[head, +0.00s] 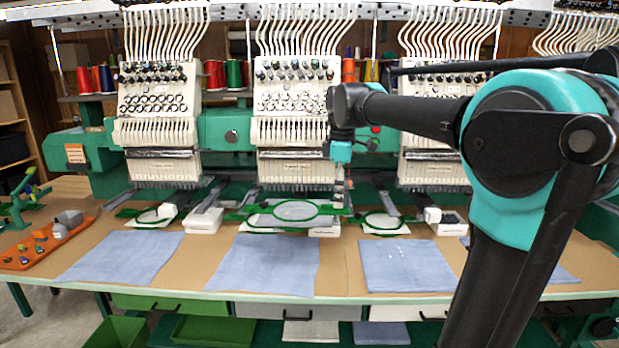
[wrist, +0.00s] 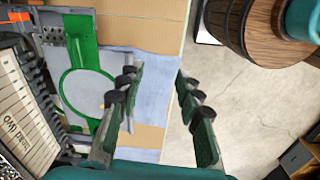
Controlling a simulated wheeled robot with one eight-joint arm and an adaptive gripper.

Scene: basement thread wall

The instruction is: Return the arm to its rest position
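My arm (head: 395,112) reaches in from the right in the head view, with its bent elbow large in the foreground. My gripper (head: 340,198) hangs in front of the right side of the middle embroidery head, above the table; its fingers are too small there to read. In the wrist view my gripper (wrist: 160,72) has its two dark green fingers spread apart, with nothing between them. Below them show the blue cloth (wrist: 128,75), the table edge and the floor.
Embroidery heads (head: 295,105) line the back of the table (head: 340,262). Green hoops (head: 295,212) and blue cloths (head: 262,265) lie in front. An orange tray (head: 45,245) holds small parts at left. A wooden barrel (wrist: 268,25) stands on the floor beyond the table edge.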

